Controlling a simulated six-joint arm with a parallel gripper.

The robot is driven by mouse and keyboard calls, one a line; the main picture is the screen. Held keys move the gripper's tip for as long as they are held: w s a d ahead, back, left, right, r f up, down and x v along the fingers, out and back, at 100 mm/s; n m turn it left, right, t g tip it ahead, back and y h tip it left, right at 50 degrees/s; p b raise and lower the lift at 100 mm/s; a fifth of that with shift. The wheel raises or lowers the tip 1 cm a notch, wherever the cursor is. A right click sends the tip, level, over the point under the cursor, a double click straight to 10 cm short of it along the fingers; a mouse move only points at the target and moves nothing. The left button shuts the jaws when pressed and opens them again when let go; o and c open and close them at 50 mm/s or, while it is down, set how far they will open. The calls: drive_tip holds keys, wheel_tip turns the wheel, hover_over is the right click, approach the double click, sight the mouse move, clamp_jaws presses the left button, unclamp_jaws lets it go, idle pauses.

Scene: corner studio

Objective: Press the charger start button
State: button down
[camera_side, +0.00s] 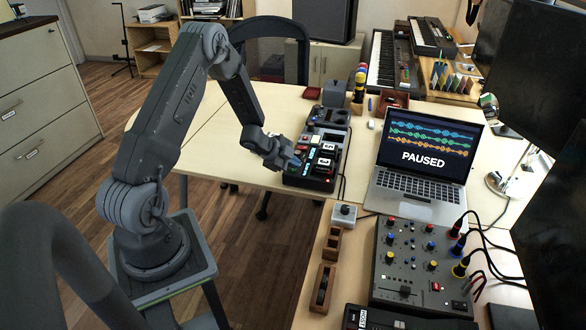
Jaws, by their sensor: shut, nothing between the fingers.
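The charger (333,143) seems to be the long black unit with displays and small coloured keys on the pale table. Which of its keys is the start button is too small to tell. My gripper (292,164) is shut and empty. Its tips point right and appear at the charger's left side, over or against its near part. I cannot tell whether they touch it. The gripper hides part of the charger's left edge.
A laptop (416,190) reading PAUSED stands to the right. A mixer (418,262) with cables and a small grey box with a knob (344,213) are nearer. Marker pens (359,85) stand behind the charger. The table left of the charger (235,150) is clear.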

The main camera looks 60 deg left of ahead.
sight(293, 170)
idle(0.5)
drive_tip(key=shift+r, duration=0.5)
drive_tip(key=shift+r, duration=3)
